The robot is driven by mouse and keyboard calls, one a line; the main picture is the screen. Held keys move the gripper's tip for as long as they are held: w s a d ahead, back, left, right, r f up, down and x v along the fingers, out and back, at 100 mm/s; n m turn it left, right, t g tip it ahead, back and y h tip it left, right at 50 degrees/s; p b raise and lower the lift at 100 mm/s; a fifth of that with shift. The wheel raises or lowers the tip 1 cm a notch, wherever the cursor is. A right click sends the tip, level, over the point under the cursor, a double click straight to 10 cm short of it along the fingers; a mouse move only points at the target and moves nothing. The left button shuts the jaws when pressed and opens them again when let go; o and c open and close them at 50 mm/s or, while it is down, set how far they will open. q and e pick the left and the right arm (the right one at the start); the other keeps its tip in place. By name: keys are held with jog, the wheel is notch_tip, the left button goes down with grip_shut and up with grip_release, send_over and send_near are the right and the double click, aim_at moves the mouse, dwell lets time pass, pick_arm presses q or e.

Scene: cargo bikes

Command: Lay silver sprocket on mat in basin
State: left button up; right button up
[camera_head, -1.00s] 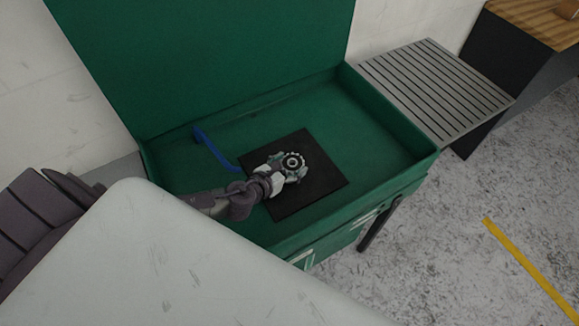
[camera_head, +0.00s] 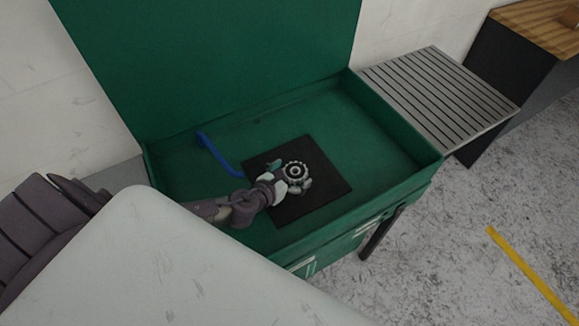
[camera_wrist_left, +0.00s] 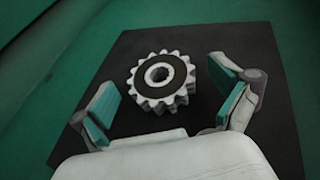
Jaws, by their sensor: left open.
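The silver sprocket (camera_head: 296,174) lies on the black mat (camera_head: 322,190) in the green basin (camera_head: 385,150). In the left wrist view the sprocket (camera_wrist_left: 161,80) is flat, with a dark ring round its centre hole, on the mat (camera_wrist_left: 225,45). My left gripper (camera_head: 286,180) is over the mat at the sprocket's near left side. In the left wrist view my left gripper (camera_wrist_left: 168,98) is open, its teal-padded fingers apart on both sides of the sprocket and not touching it. My right gripper is not in view.
The raised green lid (camera_head: 210,60) is behind. A slatted grey side table (camera_head: 440,95) adjoins on the right. The basin's right part is clear.

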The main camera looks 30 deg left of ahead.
pick_arm(q)
jog(key=b+v, duration=0.1)
jog(key=v, duration=1)
jog(key=shift+s+r, duration=0.3)
jog(key=shift+s, duration=0.2)
